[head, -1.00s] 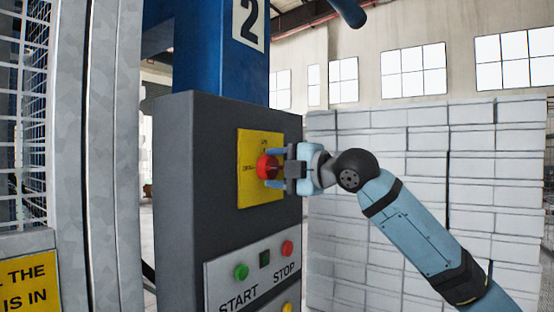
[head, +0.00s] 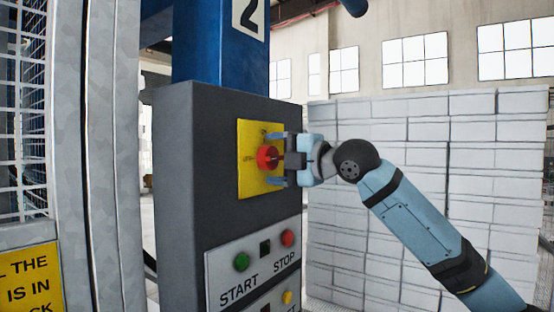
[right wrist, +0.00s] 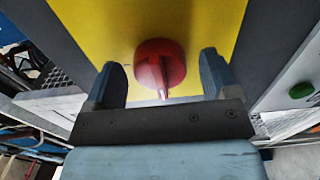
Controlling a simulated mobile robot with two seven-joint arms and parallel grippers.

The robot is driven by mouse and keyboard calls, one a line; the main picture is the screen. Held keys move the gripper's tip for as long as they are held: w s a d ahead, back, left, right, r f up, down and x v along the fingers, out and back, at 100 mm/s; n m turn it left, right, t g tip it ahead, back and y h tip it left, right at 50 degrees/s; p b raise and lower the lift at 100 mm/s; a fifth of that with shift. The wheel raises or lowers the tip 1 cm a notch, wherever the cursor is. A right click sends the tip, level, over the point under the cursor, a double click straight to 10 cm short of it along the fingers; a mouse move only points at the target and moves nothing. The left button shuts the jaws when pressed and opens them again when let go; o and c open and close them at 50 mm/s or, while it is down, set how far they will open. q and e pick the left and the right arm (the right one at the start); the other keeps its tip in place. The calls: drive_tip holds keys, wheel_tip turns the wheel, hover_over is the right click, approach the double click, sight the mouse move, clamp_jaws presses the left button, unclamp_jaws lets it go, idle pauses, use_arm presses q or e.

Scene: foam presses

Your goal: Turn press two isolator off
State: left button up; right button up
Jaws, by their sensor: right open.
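The red isolator knob (head: 266,158) sits on a yellow plate (head: 247,186) on the dark grey press cabinet (head: 178,200), under a blue column marked 2 (head: 250,18). In the right wrist view the red knob (right wrist: 160,66) is round with a raised grip bar and a pale line pointing down the picture. My right gripper (head: 276,159) is open, with one finger above and one below the knob. In the wrist view its fingers (right wrist: 162,80) stand on either side of the knob, with gaps. My left gripper is not in view.
Below the plate are a green START button (head: 241,261) and a red STOP button (head: 287,238). A mesh guard (head: 22,120) with a yellow sign (head: 30,280) stands at left. White stacked blocks (head: 420,150) fill the right background.

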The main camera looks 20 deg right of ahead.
drive_tip(key=b+v, duration=0.2)
drive_tip(key=v, duration=1.1)
drive_tip(key=shift+s+d, duration=0.25)
drive_tip(key=shift+s, duration=0.05)
drive_tip(key=shift+f, duration=0.1)
